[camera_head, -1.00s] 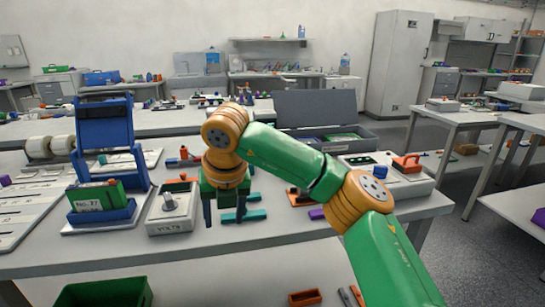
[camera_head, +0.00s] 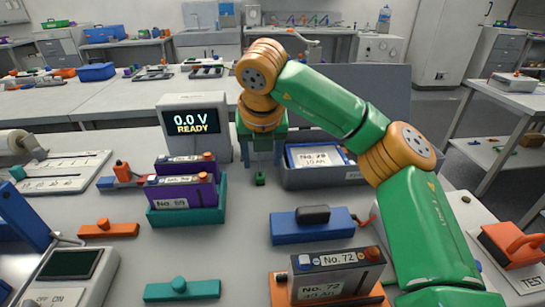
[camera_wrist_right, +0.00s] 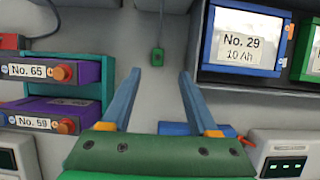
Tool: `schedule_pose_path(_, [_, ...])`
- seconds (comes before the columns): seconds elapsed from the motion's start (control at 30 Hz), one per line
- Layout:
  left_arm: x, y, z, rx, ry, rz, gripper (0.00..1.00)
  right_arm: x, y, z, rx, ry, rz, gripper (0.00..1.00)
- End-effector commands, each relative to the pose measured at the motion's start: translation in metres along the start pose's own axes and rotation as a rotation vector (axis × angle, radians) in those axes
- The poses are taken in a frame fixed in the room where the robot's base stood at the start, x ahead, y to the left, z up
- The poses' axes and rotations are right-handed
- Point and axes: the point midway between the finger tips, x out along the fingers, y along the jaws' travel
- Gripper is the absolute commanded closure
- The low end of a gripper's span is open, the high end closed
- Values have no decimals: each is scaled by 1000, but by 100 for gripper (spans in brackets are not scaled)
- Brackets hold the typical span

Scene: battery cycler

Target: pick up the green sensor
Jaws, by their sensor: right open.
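The small green sensor (camera_head: 260,178) is on the grey table, between the display unit and the grey bin. In the right wrist view the green sensor (camera_wrist_right: 157,55) has a dark cable running up from it. My right gripper (camera_head: 262,158) is open and points down over the sensor's area. In the right wrist view its two fingertips (camera_wrist_right: 160,73) are apart, with the sensor just beyond the gap between them. Nothing is between the fingers. My left gripper does not show.
A display unit (camera_head: 195,122) reading 0.0 V READY stands left of the gripper. A teal holder (camera_head: 187,214) holds purple batteries. A grey bin (camera_head: 320,177) with battery No. 29 is close on the right. A blue block (camera_head: 311,225) lies nearer. Bare table surrounds the sensor.

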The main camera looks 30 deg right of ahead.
Motion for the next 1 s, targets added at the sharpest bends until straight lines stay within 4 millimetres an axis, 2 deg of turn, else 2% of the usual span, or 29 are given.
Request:
schedule_pose_path(0.17, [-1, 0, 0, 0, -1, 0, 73, 6, 0, 0, 0, 1, 0, 40])
schedule_pose_path(0.53, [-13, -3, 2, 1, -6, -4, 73, 67, 4, 3, 0, 1, -1, 40])
schedule_pose_path(0.77, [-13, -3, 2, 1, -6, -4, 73, 71, 4, 2, 0, 0, 0, 40])
schedule_pose_path(1.0, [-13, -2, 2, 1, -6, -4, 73, 71, 4, 2, 0, 0, 1, 100])
